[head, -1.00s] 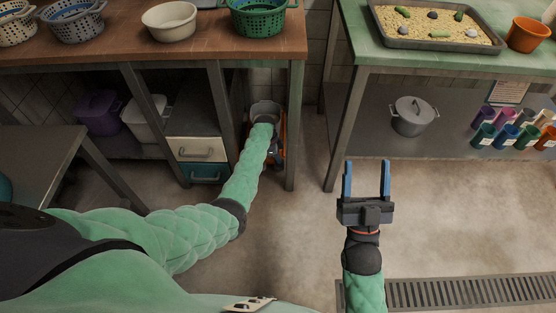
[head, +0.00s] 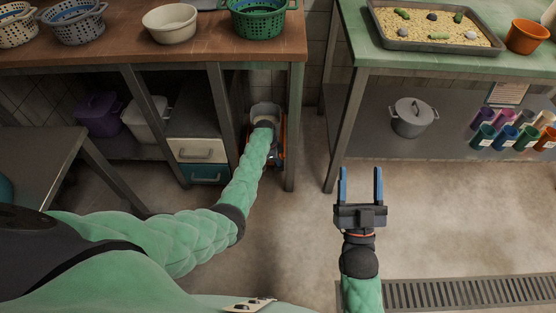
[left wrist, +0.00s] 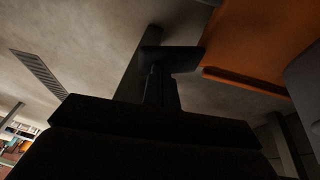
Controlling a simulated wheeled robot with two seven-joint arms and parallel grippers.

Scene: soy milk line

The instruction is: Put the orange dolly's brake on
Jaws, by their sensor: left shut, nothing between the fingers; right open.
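The orange dolly (head: 282,140) is on the floor under the brown table, partly hidden by my left arm and the table leg. A pale round container (head: 266,109) stands on it. My left arm reaches down over it, and its fingers are hidden in the head view. In the left wrist view, the dolly's orange side (left wrist: 262,35) is at upper right. My left gripper (left wrist: 160,88) is dark there and shut, close under a dark flat piece; I cannot tell whether this is the brake or whether they touch. My right gripper (head: 360,186) is open and empty above the floor.
The brown table's front leg (head: 292,130) stands just right of the dolly. Drawers (head: 200,151) are on its left. The green table (head: 400,55) with a lower shelf is further right. The floor between and in front is clear, with a drain grate (head: 460,292).

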